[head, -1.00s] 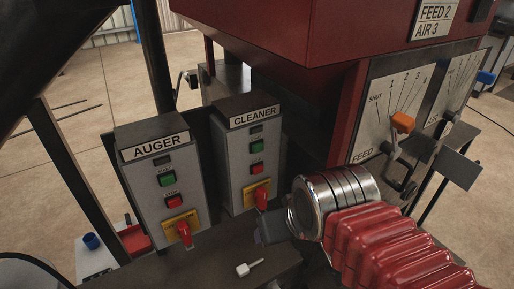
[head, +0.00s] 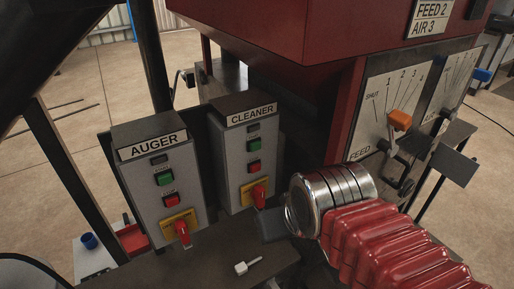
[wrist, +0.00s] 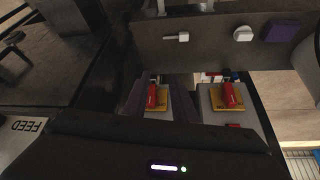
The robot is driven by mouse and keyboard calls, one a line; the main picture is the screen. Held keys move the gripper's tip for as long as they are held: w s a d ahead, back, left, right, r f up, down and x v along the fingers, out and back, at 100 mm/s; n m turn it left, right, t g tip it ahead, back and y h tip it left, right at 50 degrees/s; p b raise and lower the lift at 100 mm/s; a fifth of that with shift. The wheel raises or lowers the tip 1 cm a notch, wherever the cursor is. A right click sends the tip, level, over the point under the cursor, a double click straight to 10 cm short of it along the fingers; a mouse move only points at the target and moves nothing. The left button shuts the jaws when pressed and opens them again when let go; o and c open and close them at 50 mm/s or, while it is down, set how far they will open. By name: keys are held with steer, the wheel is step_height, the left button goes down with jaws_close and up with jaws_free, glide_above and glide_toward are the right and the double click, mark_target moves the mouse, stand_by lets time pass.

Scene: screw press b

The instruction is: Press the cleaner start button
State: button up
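The cleaner box (head: 230,170) is a grey panel labelled CLEANER in the head view. Its green button (head: 254,145), the likely start button, sits above a red button (head: 254,166). Below them is a red rotary switch (head: 260,195) on a yellow plate. My gripper (head: 272,227) shows only as a dark part beyond the metal wrist, low and right of the box, below the buttons. Its fingers cannot be made out. In the wrist view, the cleaner's red switch (wrist: 152,97) shows upside down; its green button is hidden behind my gripper's dark body.
The similar AUGER box (head: 160,190) stands just left. A small white-handled part (head: 241,268) lies on the dark ledge in front. A red machine housing (head: 290,35) overhangs behind.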

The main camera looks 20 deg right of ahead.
jaws_close()
stand_by(0.9)
